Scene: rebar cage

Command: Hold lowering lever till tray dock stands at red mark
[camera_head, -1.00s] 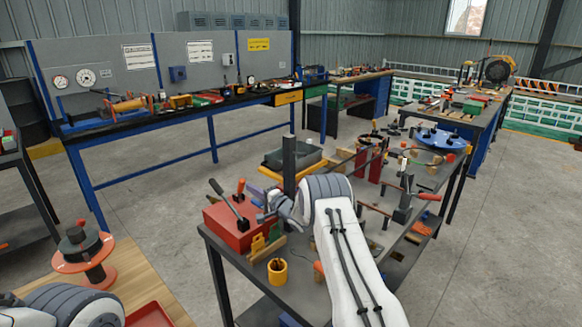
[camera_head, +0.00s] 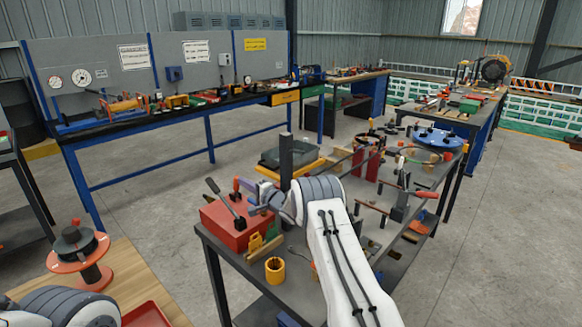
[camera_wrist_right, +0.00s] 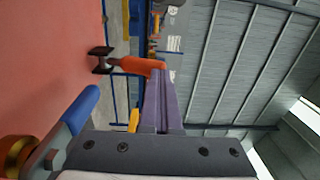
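A red box (camera_head: 222,226) stands on the near bench and carries a dark-handled lever (camera_head: 226,202) and an orange-handled lever (camera_head: 237,184). The orange handle also shows in the right wrist view (camera_wrist_right: 138,64). A blue handle (camera_wrist_right: 82,112) lies beside my fingers there. My right gripper (camera_head: 256,205) is at the box's right side. In the wrist view its purple fingers (camera_wrist_right: 161,85) lie close together, with nothing visible between them. A yellow platform (camera_head: 268,173), apparently the tray dock, carries a dark tray (camera_head: 281,157) behind a black post (camera_head: 286,165). I cannot make out a red mark. My left gripper is outside the view.
A yellow cup (camera_head: 275,270) and small green and yellow parts (camera_head: 257,245) are near the box. Clamps and red blocks (camera_head: 367,164) crowd the bench's far part. A spool (camera_head: 78,248) stands on the wooden surface at left. Open floor lies between the benches.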

